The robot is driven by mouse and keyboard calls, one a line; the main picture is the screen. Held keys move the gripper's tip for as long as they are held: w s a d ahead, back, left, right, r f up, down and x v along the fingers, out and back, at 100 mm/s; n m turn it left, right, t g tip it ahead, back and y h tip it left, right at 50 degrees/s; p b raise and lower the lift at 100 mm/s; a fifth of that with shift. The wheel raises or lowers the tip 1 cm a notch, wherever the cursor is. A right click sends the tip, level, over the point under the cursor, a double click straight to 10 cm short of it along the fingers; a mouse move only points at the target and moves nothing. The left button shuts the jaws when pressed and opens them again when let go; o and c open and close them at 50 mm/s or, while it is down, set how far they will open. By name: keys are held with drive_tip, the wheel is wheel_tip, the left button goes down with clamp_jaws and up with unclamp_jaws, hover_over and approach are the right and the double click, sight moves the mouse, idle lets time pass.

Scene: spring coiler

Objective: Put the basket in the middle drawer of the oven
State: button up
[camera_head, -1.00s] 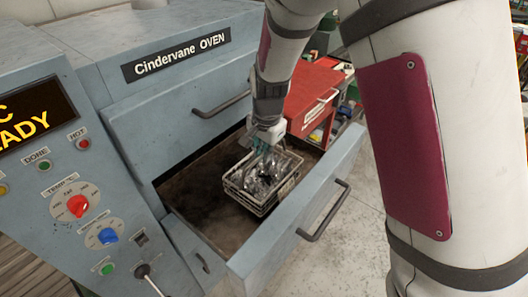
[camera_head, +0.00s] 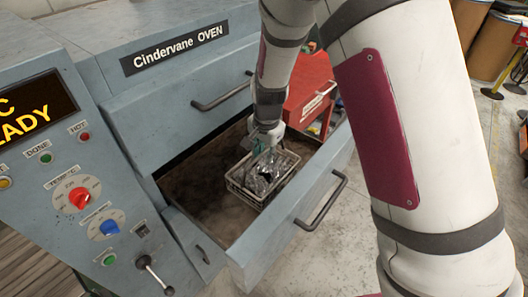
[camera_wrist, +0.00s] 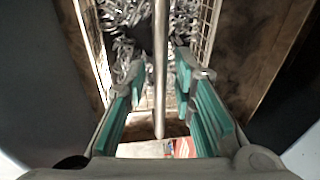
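The basket (camera_head: 246,193), a pale wire basket filled with shiny metal springs, sits inside the pulled-out oven drawer (camera_head: 285,232), towards the drawer's front and right side. My gripper (camera_head: 259,150) is above the basket, pointing down into it. In the wrist view, the two teal-padded fingers (camera_wrist: 160,90) are spread, with the basket's thin metal handle (camera_wrist: 160,55) running between them and a gap on both sides. The basket's wire wall (camera_wrist: 208,25) and springs show beyond the fingers. The drawer's floor is dark and stained; contact under the basket is partly hidden.
The oven's shut upper front (camera_head: 190,100) with its bar handle overhangs the drawer's back. The control panel (camera_head: 85,190) with knobs and a lever is at left. A red cabinet (camera_head: 312,92) stands behind the drawer. The drawer's left part is empty.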

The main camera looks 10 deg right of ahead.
wheel_tip(320, 180, up, 11)
drive_tip(key=s, duration=0.2)
wheel_tip(320, 180, up, 8)
drive_tip(key=f+n, duration=0.1)
drive_tip(key=n, duration=0.1)
hover_over(265, 173)
drive_tip(key=s+d, duration=0.4)
drive_tip(key=s+d+r+n+t, duration=0.1)
drive_tip(key=s+d+r+n, duration=0.2)
drive_tip(key=s, duration=0.7)
drive_tip(key=s+d+r+n+t, duration=0.2)
drive_tip(key=s+d+r+n, duration=0.2)
drive_tip(key=s, duration=0.6)
wheel_tip(265, 173, up, 3)
drive_tip(key=shift+s+d+f+t+b, duration=0.15)
drive_tip(key=shift+s+d+t+b, duration=0.15)
drive_tip(key=shift+d, duration=0.65)
drive_tip(key=shift+w, duration=0.15)
drive_tip(key=shift+w+f+b, duration=0.55)
drive_tip(key=shift+b, duration=0.05)
